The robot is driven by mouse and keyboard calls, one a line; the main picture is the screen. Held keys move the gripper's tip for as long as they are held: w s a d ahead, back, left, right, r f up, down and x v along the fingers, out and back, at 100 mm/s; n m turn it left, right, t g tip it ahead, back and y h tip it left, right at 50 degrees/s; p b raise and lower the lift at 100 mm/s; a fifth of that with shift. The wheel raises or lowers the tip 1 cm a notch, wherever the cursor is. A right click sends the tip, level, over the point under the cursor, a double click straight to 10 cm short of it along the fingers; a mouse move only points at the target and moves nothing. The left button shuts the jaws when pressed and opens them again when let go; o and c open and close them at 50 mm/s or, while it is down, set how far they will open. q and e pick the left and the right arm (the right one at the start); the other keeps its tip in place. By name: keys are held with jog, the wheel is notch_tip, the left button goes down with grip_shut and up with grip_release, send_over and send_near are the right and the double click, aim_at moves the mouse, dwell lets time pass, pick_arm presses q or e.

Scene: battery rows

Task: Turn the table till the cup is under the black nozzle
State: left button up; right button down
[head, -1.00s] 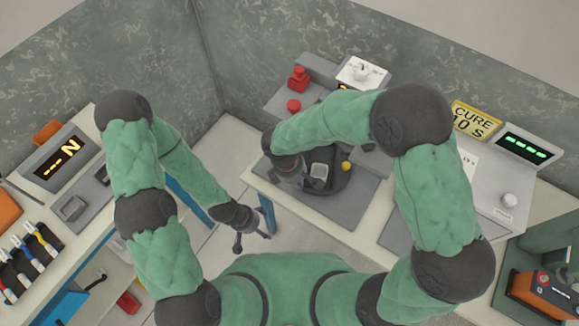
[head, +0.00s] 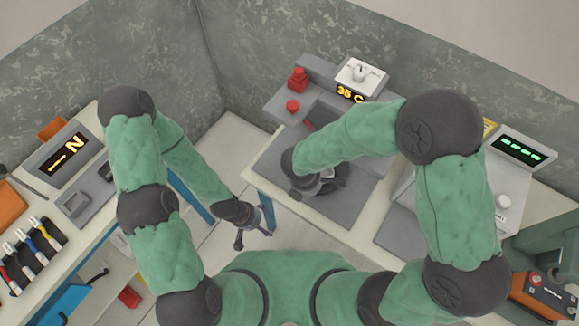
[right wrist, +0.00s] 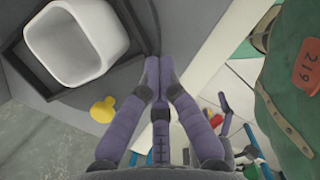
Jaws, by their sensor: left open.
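The white, square-rimmed cup (right wrist: 75,40) shows at the upper left of the right wrist view, inside a dark-edged square. A yellow knob (right wrist: 103,108) is beside it. In the head view, part of the dark turntable (head: 345,182) shows beside my right wrist; my arm covers the rest. My right gripper (right wrist: 159,65) has its fingertips together with nothing seen between them, apart from the cup and knob. I cannot make out the black nozzle. My left gripper (head: 252,222) is open and empty over the floor gap between the benches.
A grey machine with red buttons (head: 293,106) and a "35 C" display (head: 350,93) stands behind the turntable. A box with a green display (head: 518,148) is at right. Battery cells (head: 30,250) and an "N" display (head: 62,153) are on the left bench.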

aim_at(331, 193)
jog(key=shift+s+d+n+t, duration=0.15)
jog(key=shift+d+n+t, duration=0.05)
jog(key=shift+d+n, duration=0.5)
jog(key=shift+s+d+n+t, duration=0.1)
jog(key=shift+d+n+t, duration=0.1)
jog(key=shift+d+n, duration=0.5)
jog(key=shift+d+n+y, duration=0.4)
jog(key=shift+d+n, duration=0.6)
jog(key=shift+n, duration=0.2)
pick_arm(q)
jog(key=shift+s+d+r, duration=0.1)
jog(key=shift+r, duration=0.05)
pick_arm(e)
jog(key=shift+w+d, duration=0.15)
jog(key=shift+d, duration=0.5)
